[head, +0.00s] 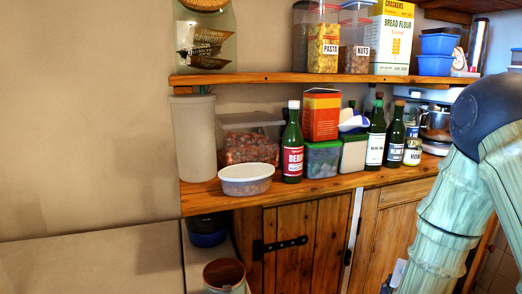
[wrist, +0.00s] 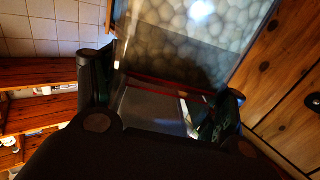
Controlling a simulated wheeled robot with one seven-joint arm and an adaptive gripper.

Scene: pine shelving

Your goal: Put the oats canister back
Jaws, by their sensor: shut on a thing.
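In the wrist view, my gripper (wrist: 165,88) is shut on a greyish, see-through container with a red edge (wrist: 150,108). I take it for the oats canister, but no label is readable and my gripper hides much of it. In the head view, my arm comes down at the right edge; the gripper and what it holds are not clearly visible there.
The upper shelf (head: 260,79) holds a large jar (head: 212,40), pasta (head: 323,38), nuts (head: 355,42) and bread flour (head: 392,38), with bare board between jar and pasta. The lower shelf (head: 215,203) is crowded with bottles and tubs. Wooden doors (head: 305,240) stand below.

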